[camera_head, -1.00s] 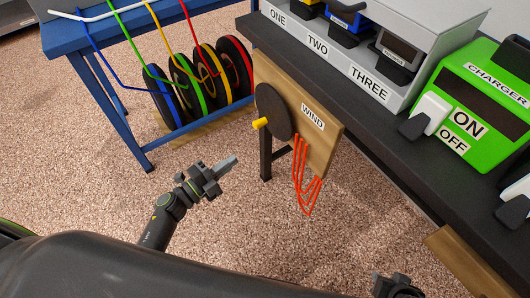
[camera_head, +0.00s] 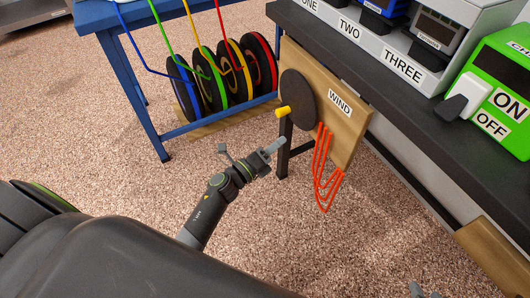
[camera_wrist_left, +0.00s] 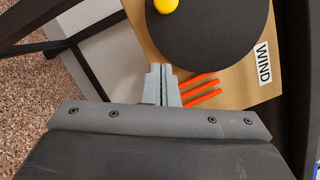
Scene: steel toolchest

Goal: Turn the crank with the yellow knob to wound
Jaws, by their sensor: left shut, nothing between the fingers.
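The crank is a dark round disc (camera_head: 299,90) on a wooden board (camera_head: 345,130) labelled WIND, with a yellow knob (camera_head: 283,112) sticking out at its lower left. In the left wrist view the yellow knob (camera_wrist_left: 166,6) is at the top edge, above the fingers, and the dark disc (camera_wrist_left: 210,40) fills the upper middle. My left gripper (camera_head: 275,147) is shut and empty. It is just below the knob in the head view and apart from it. My right gripper (camera_head: 420,291) barely shows at the bottom edge; its fingers cannot be made out.
Red cords (camera_head: 323,175) hang below the board. A dark bench (camera_head: 375,90) holds labelled stations and a green charger (camera_head: 505,80). A blue rack (camera_head: 130,90) with several coloured reels stands behind at left. The speckled floor around my left arm is clear.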

